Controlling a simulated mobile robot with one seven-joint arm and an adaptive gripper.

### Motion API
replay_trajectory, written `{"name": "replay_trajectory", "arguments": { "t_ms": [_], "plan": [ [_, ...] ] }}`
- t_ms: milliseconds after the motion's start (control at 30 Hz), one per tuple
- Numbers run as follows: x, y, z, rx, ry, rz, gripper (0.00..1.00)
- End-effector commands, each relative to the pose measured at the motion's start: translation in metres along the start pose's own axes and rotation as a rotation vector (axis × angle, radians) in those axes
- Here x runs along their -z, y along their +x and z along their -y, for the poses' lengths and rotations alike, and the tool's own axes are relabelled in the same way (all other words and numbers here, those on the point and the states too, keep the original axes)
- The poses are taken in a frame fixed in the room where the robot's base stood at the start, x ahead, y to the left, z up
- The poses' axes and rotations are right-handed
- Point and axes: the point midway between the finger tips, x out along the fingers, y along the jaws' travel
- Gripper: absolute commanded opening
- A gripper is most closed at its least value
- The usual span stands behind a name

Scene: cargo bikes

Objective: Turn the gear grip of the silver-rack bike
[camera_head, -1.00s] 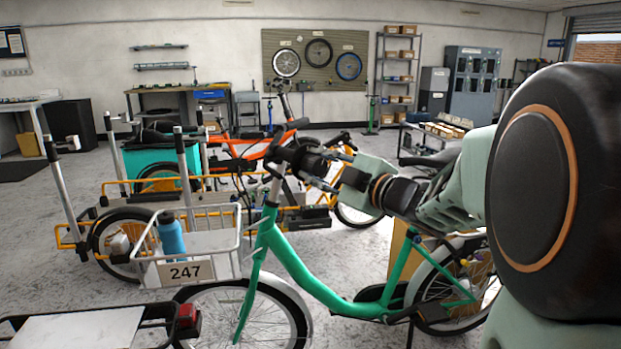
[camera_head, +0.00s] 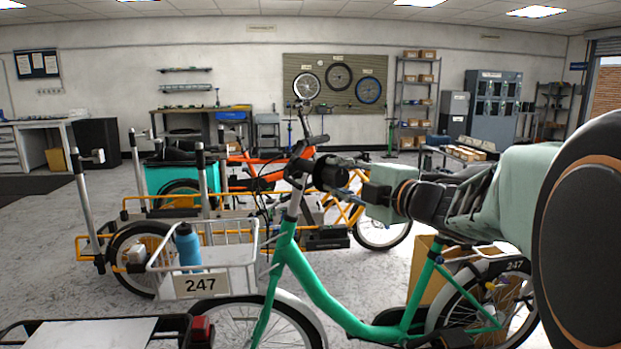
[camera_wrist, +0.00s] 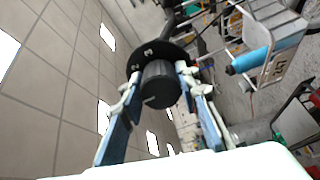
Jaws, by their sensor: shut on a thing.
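The green bike (camera_head: 297,262) has a silver wire front rack (camera_head: 240,262) with plate 247 and a blue bottle (camera_head: 189,248) in it. Its dark gear grip (camera_head: 326,173) is at the handlebar end on the side near my arm. My gripper (camera_head: 336,174) reaches in from the right and is shut on the grip. In the wrist view the grip (camera_wrist: 158,92) is a ribbed dark cylinder between the two fingers of my gripper (camera_wrist: 161,84), with a round black disc behind it. How far the grip is turned cannot be told.
A yellow-framed cargo bike (camera_head: 130,243) and an orange bike (camera_head: 243,160) stand behind. A black rack (camera_head: 178,330) with a pale board is at the front left. A cardboard box (camera_head: 428,262) stands behind the green frame. Clear floor lies at the left.

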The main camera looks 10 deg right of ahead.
Motion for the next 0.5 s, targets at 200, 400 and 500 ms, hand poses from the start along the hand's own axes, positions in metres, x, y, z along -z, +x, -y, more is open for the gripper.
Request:
{"name": "replay_trajectory", "arguments": {
  "t_ms": [200, 400, 500],
  "plan": [
    [0.0000, -0.0001, 0.0006, 0.001, -0.002, 0.000, 0.05],
    [0.0000, -0.0001, 0.0005, 0.001, -0.001, 0.000, 0.47],
    [0.0001, 0.0000, 0.0004, 0.001, 0.000, 0.000, 0.47]
  ]
}}
